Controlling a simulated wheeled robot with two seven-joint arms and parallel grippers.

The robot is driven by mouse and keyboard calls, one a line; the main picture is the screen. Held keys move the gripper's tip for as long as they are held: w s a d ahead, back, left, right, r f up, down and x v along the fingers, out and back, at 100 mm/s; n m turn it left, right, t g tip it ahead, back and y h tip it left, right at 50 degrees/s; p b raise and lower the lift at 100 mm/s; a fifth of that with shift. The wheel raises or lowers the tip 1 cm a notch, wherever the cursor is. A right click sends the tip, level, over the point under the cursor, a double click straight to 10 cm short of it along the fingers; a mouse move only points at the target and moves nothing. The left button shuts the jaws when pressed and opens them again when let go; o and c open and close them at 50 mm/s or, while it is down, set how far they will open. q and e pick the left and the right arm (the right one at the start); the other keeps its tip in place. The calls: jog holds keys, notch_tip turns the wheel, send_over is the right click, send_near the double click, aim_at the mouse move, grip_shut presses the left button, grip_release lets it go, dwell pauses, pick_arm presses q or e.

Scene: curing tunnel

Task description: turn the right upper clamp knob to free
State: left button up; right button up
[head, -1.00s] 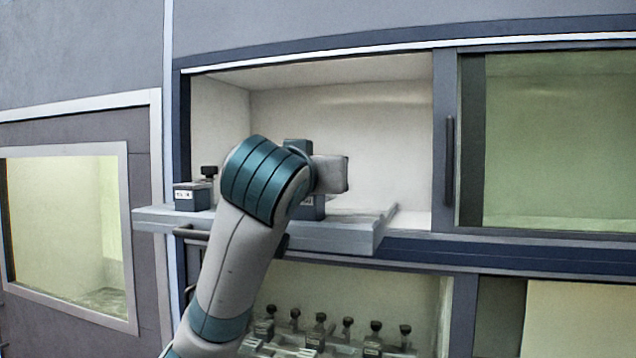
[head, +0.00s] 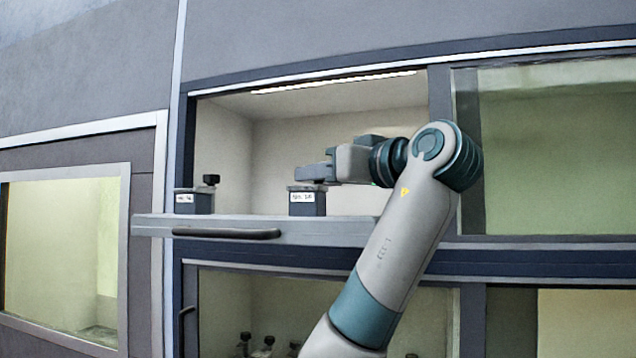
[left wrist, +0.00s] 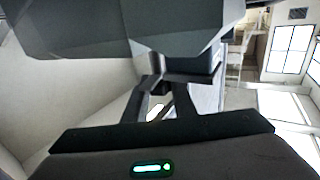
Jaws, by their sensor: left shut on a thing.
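The right upper clamp is a dark block (head: 307,205) with a white label, standing on the pulled-out upper tray (head: 150,228). My left gripper (head: 312,173) reaches in from the right, just above this block, and is shut on its knob. The fingers hide the knob in the head view, so its angle cannot be told. In the left wrist view the fingertips (left wrist: 170,75) meet below a large dark shape. The left upper clamp (head: 192,202), a similar labelled block with a black knob (head: 210,180), stands apart to the left. My right gripper is not in view.
The upper tray has a dark bar handle (head: 226,233) on its front. Behind it is a pale, open compartment (head: 285,140). Several more knobs stand in the lower compartment (head: 240,300). A window panel (head: 65,250) is at left and a greenish glass panel (head: 555,150) at right.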

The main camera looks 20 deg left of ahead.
pick_arm(q)
jog(key=shift+n+g+y+p, duration=0.35)
jog(key=shift+n+g+y, duration=0.55)
jog(key=shift+n+g, duration=0.65)
jog(key=shift+g, duration=0.55)
jog(key=o, duration=1)
jog(key=shift+o, duration=0.2)
